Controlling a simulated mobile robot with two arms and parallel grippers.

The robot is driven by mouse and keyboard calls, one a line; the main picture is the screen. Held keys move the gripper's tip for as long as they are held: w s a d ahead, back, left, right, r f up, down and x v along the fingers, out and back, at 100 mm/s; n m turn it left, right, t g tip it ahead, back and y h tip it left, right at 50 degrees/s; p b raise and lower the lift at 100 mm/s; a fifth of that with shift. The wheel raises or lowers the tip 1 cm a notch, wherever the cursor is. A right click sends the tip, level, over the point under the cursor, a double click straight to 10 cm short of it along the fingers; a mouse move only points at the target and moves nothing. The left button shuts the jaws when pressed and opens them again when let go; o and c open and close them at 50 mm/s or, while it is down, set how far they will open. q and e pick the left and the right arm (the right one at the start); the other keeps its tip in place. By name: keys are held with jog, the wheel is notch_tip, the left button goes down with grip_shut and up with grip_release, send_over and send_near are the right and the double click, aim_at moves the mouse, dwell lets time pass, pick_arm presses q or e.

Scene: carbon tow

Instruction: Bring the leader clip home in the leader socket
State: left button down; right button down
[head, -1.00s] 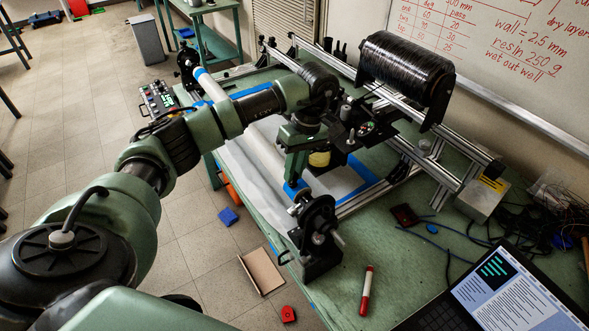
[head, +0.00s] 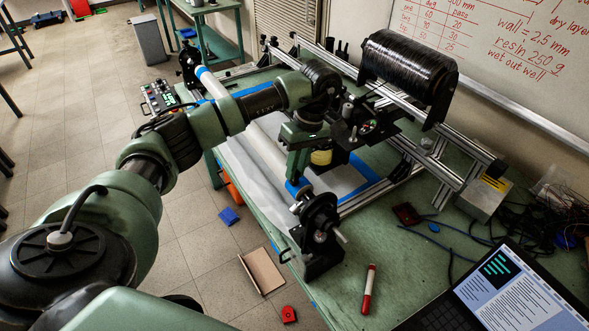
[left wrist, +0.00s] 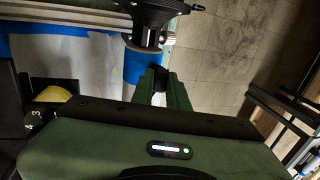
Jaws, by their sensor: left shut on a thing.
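My left gripper (head: 294,176) points down at the near end of the white mandrel tube (head: 264,152), beside its blue end band and the black chuck (head: 320,222). In the left wrist view the green fingers (left wrist: 162,78) are close together over the blue band (left wrist: 140,66), just short of the chuck (left wrist: 152,20). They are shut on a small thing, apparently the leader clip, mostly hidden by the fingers. I cannot make out the leader socket or whether the clip touches it. My right gripper is not in view.
A black tow spool (head: 408,72) sits on the aluminium rail frame behind. A yellow roll (head: 320,157) is right of the gripper. A red-and-white marker (head: 369,290), laptop (head: 500,290) and loose cables lie on the green bench, which is clear around the marker.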

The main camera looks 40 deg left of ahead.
pick_arm(q)
jog(key=shift+d+f+b, duration=0.25)
jog(key=shift+f+b, duration=0.05)
jog(key=shift+f, duration=0.2)
dwell(0.4)
jog(key=c, duration=1.3)
grip_release()
jog(key=shift+w+f, duration=0.1)
jog(key=shift+w, duration=0.35)
jog(key=shift+s+a+r, duration=0.1)
jog(key=shift+s+r, duration=0.05)
jog(key=shift+r, duration=0.5)
jog(key=v, duration=0.6)
jog(key=shift+w+r+b, duration=0.25)
jog(key=shift+r+b, duration=0.1)
jog(key=shift+b, duration=0.05)
